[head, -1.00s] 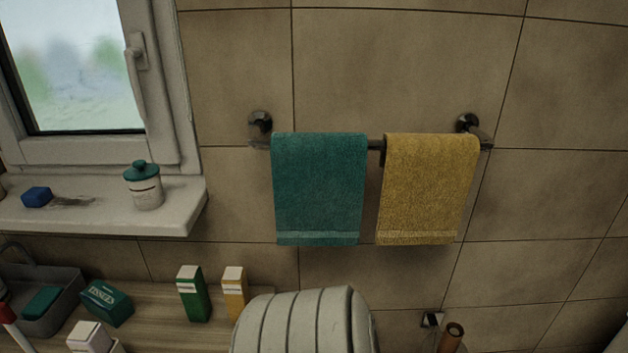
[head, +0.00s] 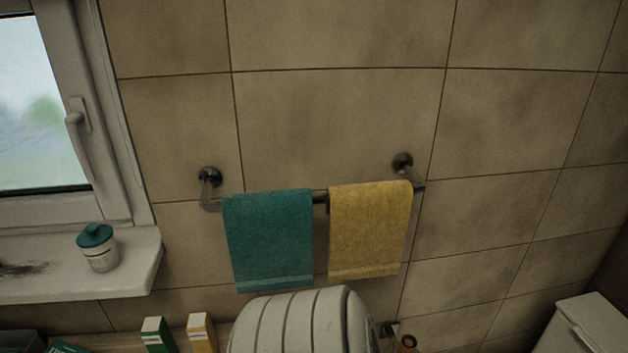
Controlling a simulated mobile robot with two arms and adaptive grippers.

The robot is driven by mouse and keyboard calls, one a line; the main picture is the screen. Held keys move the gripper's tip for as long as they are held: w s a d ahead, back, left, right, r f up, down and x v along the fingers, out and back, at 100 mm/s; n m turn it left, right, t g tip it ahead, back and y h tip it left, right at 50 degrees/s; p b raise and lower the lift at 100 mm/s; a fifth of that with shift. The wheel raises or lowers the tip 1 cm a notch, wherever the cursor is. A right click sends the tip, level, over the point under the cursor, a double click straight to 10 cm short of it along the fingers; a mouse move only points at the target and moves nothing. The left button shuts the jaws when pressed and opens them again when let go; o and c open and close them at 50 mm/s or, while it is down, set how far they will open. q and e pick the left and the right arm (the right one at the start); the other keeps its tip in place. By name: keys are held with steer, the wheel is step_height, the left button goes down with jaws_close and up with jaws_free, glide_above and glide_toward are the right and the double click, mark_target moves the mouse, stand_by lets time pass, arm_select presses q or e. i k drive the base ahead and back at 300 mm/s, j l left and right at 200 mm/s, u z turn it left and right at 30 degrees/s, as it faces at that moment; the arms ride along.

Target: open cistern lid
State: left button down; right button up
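A white box-like thing with a flat lid (head: 598,318) shows at the bottom right corner of the head view and looks like the cistern. Its lid looks shut, and its lower part is cut off by the frame edge. Neither of my grippers is in view.
A teal towel (head: 268,240) and a yellow towel (head: 369,230) hang on a wall rail. A window sill (head: 120,275) with a teal-lidded jar (head: 97,248) is at left. A green carton (head: 157,335) and a yellow carton (head: 201,333) stand below. A ribbed grey-white form (head: 300,322) fills the bottom middle.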

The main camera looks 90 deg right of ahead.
mark_target(603, 328)
steer(key=z, duration=1.15)
